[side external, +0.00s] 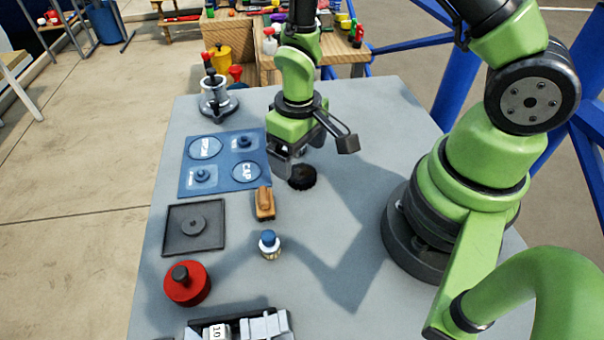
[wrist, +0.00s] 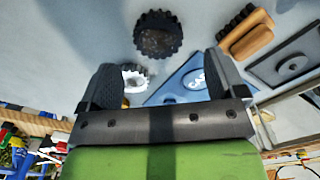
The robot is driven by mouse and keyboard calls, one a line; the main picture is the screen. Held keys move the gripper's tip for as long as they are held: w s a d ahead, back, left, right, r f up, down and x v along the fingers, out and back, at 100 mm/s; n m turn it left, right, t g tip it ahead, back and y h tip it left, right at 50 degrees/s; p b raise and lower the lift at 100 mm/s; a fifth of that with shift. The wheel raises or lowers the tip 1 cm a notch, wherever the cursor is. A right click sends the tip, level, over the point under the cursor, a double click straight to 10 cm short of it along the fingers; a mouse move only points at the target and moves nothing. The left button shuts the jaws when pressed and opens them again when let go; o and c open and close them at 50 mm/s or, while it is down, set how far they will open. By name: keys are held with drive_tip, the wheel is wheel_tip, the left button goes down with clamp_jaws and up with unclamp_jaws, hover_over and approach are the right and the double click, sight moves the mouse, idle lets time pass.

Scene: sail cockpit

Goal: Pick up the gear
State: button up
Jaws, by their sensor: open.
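A dark toothed gear (side external: 302,177) lies flat on the grey table, just below and right of my gripper (side external: 291,158) in the side view. In the wrist view the dark gear (wrist: 158,34) is beyond the fingertips, near the top middle. My gripper (wrist: 163,78) is open, with nothing between its fingers, and is above the table. A pale toothed piece (wrist: 134,78) shows beside the left finger in the wrist view, partly hidden; I cannot tell exactly what it is.
A blue labelled mat (side external: 221,161) lies left of my gripper. A wooden brush (side external: 264,205), a dark square tray (side external: 167,239), a blue-capped bottle (side external: 269,246) and a red round container (side external: 186,291) stand nearer the front. Table right of the brush is clear.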

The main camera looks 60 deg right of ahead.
sight(302, 173)
drive_tip(key=f, duration=0.4)
drive_tip(key=shift+s+f, duration=0.2)
drive_tip(key=shift+s, duration=0.1)
drive_tip(key=c, duration=1.1)
drive_tip(key=shift+r, duration=0.15)
